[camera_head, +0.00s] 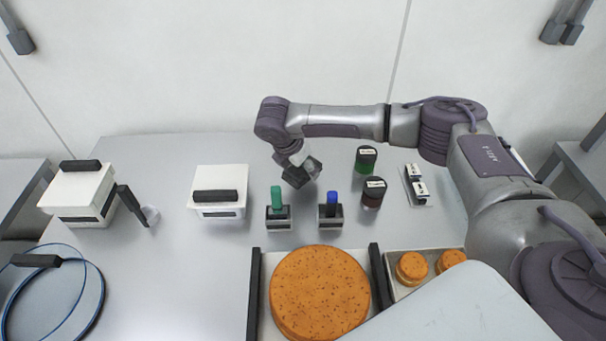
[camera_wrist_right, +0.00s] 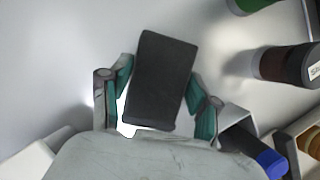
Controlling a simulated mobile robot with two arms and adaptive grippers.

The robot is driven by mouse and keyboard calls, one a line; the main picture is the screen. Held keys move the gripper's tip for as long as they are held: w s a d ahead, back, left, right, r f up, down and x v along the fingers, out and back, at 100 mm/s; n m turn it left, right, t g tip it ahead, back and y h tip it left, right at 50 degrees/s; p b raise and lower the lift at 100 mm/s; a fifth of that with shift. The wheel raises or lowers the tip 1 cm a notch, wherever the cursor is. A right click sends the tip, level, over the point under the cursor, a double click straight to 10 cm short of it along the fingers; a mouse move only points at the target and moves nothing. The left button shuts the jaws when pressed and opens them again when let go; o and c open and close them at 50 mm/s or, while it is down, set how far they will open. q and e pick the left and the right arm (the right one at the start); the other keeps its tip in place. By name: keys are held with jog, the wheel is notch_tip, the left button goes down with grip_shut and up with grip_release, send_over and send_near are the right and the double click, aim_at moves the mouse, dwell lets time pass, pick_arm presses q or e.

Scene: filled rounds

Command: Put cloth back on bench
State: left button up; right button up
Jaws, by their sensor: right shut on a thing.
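My right gripper (camera_head: 300,170) is over the far middle of the grey bench (camera_head: 150,290), behind the green-handled and blue-handled items. In the right wrist view its two green-padded fingers (camera_wrist_right: 158,92) are closed on the sides of a dark grey rectangular piece (camera_wrist_right: 162,78), which I take to be the folded cloth. In the head view the held piece cannot be clearly told apart from the dark gripper. Whether it touches the bench is not clear. My left gripper is not in view.
A white box (camera_head: 220,188) stands left of the gripper. Holders with a green handle (camera_head: 277,199) and blue handle (camera_head: 331,203) stand in front. Jars with green (camera_head: 366,159) and dark red (camera_head: 373,192) contents stand right. A large orange-brown round (camera_head: 320,293) lies at front.

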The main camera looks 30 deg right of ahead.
aim_at(303, 176)
notch_tip(303, 176, down, 4)
jog(key=shift+r, duration=0.25)
jog(key=shift+f, duration=0.1)
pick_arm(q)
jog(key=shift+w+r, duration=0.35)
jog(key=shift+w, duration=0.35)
pick_arm(e)
jog(key=o, duration=1.1)
jog(key=b+v, duration=0.1)
jog(key=v, duration=1)
jog(key=shift+s+a+r, duration=0.1)
jog(key=shift+r, duration=0.3)
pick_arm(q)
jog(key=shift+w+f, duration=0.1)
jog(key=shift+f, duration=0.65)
pick_arm(e)
jog(key=shift+a+r, duration=0.1)
jog(key=shift+r, duration=0.1)
jog(key=shift+s, duration=0.1)
